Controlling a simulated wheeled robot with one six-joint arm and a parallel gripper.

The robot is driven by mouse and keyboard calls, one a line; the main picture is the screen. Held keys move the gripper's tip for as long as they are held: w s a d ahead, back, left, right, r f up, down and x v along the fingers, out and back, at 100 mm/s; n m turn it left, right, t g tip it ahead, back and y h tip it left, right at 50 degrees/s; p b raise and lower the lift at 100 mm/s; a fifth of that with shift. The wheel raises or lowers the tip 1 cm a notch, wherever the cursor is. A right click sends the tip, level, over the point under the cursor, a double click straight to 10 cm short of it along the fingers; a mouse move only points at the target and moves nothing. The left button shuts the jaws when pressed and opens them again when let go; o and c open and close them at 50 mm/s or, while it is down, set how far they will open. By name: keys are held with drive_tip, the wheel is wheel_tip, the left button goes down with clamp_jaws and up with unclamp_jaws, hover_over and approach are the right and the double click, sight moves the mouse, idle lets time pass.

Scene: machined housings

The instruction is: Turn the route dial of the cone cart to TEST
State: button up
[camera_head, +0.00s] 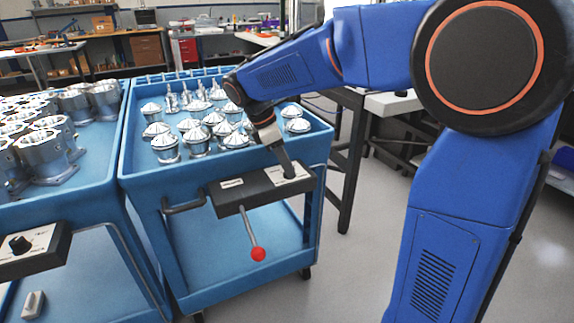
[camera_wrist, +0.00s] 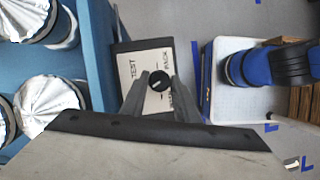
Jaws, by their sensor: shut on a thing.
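The cone cart (camera_head: 140,160) is a blue cart carrying several shiny metal cones. A dark control box (camera_head: 232,196) with white label plates is on its front. The route dial (camera_wrist: 159,81) is a round black knob on the box's white plate, with TEST and PACK printed around it; another label is partly hidden by a finger. My gripper (camera_head: 287,172) reaches down to the right end of the box. In the wrist view its two fingers are shut on the dial, one on each side. A pale mark shows on the knob, but its exact setting is unclear.
A lever with a red ball (camera_head: 258,254) hangs from the box. A second blue cart (camera_head: 88,210) with metal housings stands at left, with its own dial box (camera_head: 30,250). A dark-framed table (camera_head: 346,150) stands behind right. Grey floor is open in front.

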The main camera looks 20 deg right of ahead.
drive_tip(key=shift+m, duration=0.3)
drive_tip(key=m, duration=0.2)
drive_tip(key=m+g, duration=0.1)
drive_tip(key=m+g+y, duration=0.1)
drive_tip(key=m, duration=0.1)
drive_tip(key=shift+w+m, duration=0.25)
drive_tip(key=shift+m, duration=0.05)
drive_tip(key=m+y, duration=0.1)
drive_tip(key=m, duration=0.1)
drive_tip(key=m+g, duration=0.1)
drive_tip(key=m, duration=0.2)
drive_tip(key=shift+d+y, duration=0.2)
drive_tip(key=shift+y, duration=0.2)
drive_tip(key=shift+m, duration=0.3)
drive_tip(key=o, duration=1)
drive_tip(key=shift+w+r, duration=0.1)
